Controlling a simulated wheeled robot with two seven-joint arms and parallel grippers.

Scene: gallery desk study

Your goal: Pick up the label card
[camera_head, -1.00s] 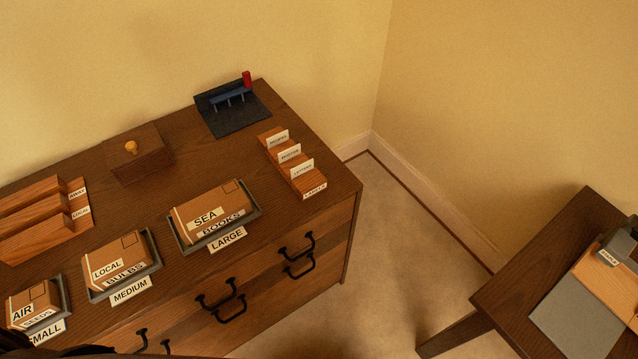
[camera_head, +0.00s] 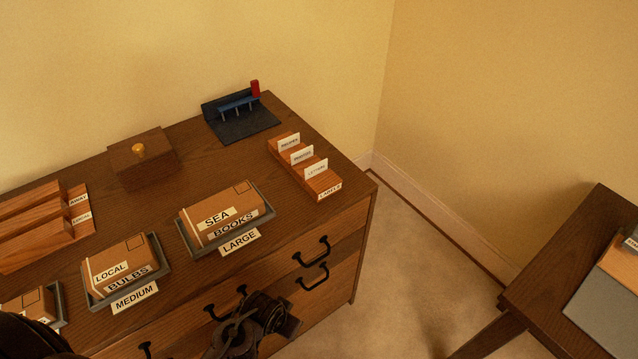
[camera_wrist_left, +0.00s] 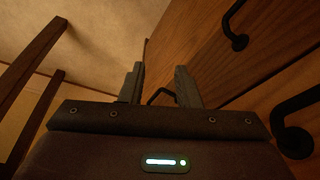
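Three small white label cards stand in a stepped wooden rack marked LABELS (camera_head: 329,192), at the right end of the dresser top. They are the back card (camera_head: 289,143), the middle card (camera_head: 302,156) and the front card (camera_head: 316,168); their print is too small to read surely. My left gripper (camera_head: 280,318) is low in front of the dresser's drawers, well below and apart from the rack. In the left wrist view its two fingers (camera_wrist_left: 160,86) stand apart with nothing held between them. My right gripper is not in view.
The dresser (camera_head: 340,225) has black drawer handles (camera_head: 312,264) near my left gripper. Parcels in trays, such as the SEA BOOKS parcel (camera_head: 222,212), stand left of the rack. A dark model stand (camera_head: 240,124) is behind it. Another table (camera_head: 560,275) stands at right.

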